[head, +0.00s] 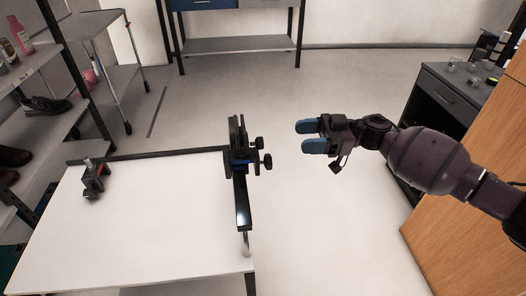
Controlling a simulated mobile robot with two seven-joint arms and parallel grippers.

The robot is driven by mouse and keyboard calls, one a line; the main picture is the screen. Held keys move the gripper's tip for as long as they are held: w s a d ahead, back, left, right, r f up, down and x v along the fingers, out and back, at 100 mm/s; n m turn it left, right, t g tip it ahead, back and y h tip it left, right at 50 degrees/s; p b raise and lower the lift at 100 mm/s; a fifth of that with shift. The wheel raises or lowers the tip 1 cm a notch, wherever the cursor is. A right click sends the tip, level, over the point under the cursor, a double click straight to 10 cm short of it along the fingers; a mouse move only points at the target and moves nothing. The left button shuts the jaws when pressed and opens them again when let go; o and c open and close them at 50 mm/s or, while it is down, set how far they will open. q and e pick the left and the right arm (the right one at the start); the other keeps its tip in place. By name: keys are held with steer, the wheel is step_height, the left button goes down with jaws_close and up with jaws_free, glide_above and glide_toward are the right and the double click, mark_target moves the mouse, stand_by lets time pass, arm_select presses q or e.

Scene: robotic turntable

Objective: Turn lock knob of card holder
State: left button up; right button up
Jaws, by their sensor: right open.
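The card holder (238,152) is a black upright device clamped near the right edge of the white table. Two dark knobs (262,160) stick out from its right side, one above the other; I cannot tell which one is the lock knob. My right gripper (306,137) comes in from the right with its blue fingers pointing left toward the knobs. It is open and empty, clear of the holder with a gap of floor showing between them. My left gripper is not in view.
The white table (150,220) is mostly bare, with a small black clamp-like device (93,178) at its left. Shelves (40,75) with shoes stand at the left. A dark cabinet (440,100) and a wooden panel (470,190) stand at the right.

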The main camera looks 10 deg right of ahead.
mark_target(262, 144)
steer(key=shift+m+g, duration=0.4)
steer(key=shift+m, duration=0.4)
steer(key=a, duration=1)
steer(key=shift+s+a+f, duration=0.25)
steer(key=shift+a+f, duration=0.1)
steer(key=c, duration=0.9)
steer(key=shift+n, duration=0.7)
steer(key=shift+c, duration=0.2)
steer(key=o, duration=0.9)
